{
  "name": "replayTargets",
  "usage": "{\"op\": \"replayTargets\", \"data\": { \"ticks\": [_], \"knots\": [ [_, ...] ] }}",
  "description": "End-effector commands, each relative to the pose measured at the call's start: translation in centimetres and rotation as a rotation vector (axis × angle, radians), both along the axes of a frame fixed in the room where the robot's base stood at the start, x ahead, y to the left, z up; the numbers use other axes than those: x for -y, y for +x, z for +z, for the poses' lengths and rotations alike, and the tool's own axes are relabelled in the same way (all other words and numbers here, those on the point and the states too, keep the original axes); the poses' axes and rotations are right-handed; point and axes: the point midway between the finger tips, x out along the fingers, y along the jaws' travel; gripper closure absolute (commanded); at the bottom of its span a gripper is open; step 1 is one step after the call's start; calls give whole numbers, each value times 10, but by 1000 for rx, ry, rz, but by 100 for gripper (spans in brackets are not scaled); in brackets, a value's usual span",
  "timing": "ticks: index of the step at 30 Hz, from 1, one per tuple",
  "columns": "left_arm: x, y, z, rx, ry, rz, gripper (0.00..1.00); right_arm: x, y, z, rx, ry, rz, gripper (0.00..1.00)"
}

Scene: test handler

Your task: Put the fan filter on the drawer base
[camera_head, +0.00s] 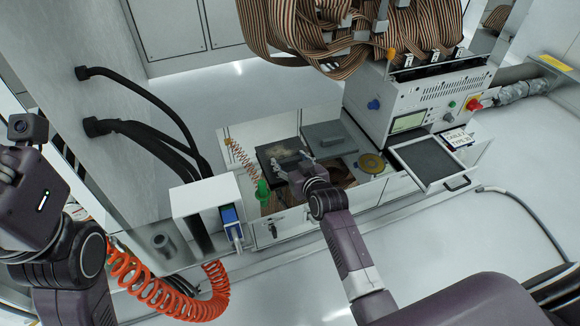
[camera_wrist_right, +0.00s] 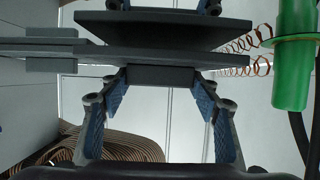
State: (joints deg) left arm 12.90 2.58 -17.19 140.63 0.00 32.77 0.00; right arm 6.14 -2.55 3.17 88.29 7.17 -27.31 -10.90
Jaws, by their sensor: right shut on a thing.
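The fan filter looks like the dark flat plate (camera_head: 273,152) at the left of the worktop. My right gripper (camera_head: 292,166) is at its near right side. In the right wrist view, the gripper (camera_wrist_right: 163,78) is shut on a dark block (camera_wrist_right: 160,75) at the edge of a dark plate (camera_wrist_right: 120,55). Whether the plate touches the worktop is unclear. The drawer base (camera_head: 425,160) is the open, shallow dark tray with a handle at the front right of the tester. It looks empty. My left arm shows at the left edge, but its gripper fingers do not.
A grey plate (camera_head: 328,138) and a brass disc (camera_head: 371,163) lie between the held plate and the drawer. The tester (camera_head: 420,100) stands behind, with striped ribbon cables (camera_head: 345,35) above. A green tool (camera_head: 262,192) hangs on a coiled cord at the left. A white box (camera_head: 200,195) stands further left.

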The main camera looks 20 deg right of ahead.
Motion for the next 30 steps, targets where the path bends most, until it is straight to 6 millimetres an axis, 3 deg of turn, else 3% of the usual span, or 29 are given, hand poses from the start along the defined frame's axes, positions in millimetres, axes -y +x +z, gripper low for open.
{"op": "replayTargets", "data": {
  "ticks": [2,14,15,19,30],
  "knots": [
    [0,-3,0,14,1,1,76,0,0,-7,3,0,0,69],
    [1,-4,2,18,2,1,76,0,0,-10,3,0,0,69],
    [1,-4,3,18,2,1,76,0,0,-10,2,0,0,41],
    [1,-4,3,18,2,1,76,0,0,-10,2,0,0,27],
    [1,-4,4,20,1,1,76,0,-1,-6,2,0,0,26]
  ]
}}
